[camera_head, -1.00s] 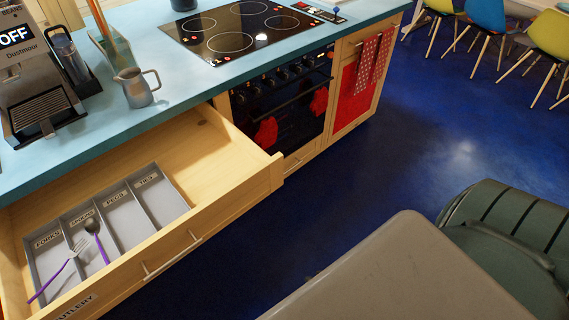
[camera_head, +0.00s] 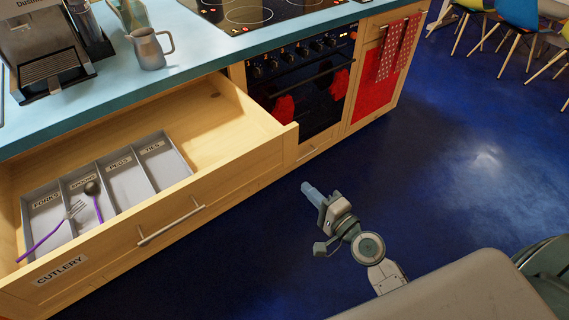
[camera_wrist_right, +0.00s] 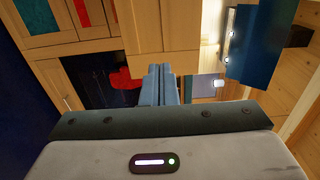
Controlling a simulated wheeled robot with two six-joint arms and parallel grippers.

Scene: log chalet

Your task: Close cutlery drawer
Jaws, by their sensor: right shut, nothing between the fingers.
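The cutlery drawer (camera_head: 228,196) stands pulled open below the blue counter, with a "CUTLERY" label and a bar handle (camera_head: 171,222) on its front. Inside, a grey tray (camera_head: 176,166) has labelled compartments, with a purple-handled fork (camera_head: 52,234) and a purple-handled spoon (camera_head: 97,205) at its left part. My right gripper (camera_head: 308,190) is in front of the drawer's right end, over the blue floor, apart from the drawer. Its fingers (camera_wrist_right: 158,85) are shut and empty in the right wrist view. My left gripper is not in view.
A black oven (camera_head: 303,88) with red mitts is right of the drawer. A coffee machine (camera_head: 42,50) and a metal jug (camera_head: 150,49) stand on the counter (camera_head: 192,64). Chairs (camera_head: 517,25) are at the back right. The blue floor (camera_head: 440,150) between is clear.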

